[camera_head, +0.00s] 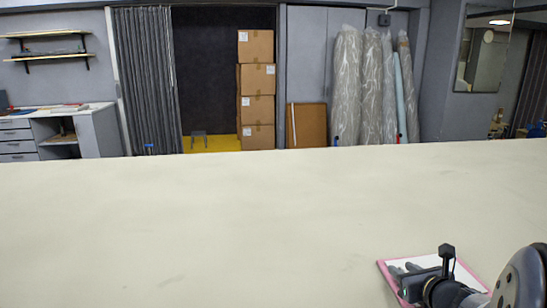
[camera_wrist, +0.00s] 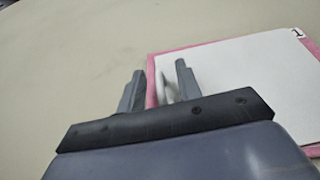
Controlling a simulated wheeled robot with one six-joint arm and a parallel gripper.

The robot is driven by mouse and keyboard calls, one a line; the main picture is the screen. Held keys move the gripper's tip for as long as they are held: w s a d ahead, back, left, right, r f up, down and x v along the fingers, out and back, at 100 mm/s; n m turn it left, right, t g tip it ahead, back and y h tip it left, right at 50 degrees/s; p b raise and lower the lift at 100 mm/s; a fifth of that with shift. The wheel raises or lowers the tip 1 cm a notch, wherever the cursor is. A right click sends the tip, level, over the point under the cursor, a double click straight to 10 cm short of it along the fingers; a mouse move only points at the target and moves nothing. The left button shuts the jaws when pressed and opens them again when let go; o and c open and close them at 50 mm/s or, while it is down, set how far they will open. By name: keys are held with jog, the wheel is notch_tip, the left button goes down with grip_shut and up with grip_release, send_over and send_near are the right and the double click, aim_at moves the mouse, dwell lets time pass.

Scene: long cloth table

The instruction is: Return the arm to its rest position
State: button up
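My gripper (camera_wrist: 160,78) shows in the wrist view with its two grey fingers apart. A small whitish shape (camera_wrist: 164,87) shows between the fingers; I cannot tell what it is or whether they touch it. Beyond them is a white sheet or board with a pink border (camera_wrist: 235,65), marked "1" at its far right corner. In the head view, my gripper (camera_head: 403,268) is at the lower right, low over the left part of the same pink-edged board (camera_head: 384,266). My arm hides much of the board there.
The long pale cloth table (camera_head: 180,225) is bare to the left and in the middle. Behind it, well away, are stacked cardboard boxes (camera_head: 256,92), wrapped rolls (camera_head: 362,85), a grey curtain (camera_head: 147,80) and a drawer unit (camera_head: 60,132).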

jog(key=shift+w+a+f, duration=0.1)
jog(key=shift+w+f, duration=0.25)
jog(key=shift+w, duration=0.3)
jog(key=shift+w+r, duration=0.2)
jog(key=shift+w, duration=0.05)
jog(key=shift+s+r+p, duration=0.1)
jog(key=shift+r+p, duration=0.1)
jog(key=shift+p, duration=0.15)
jog(key=shift+f, duration=0.15)
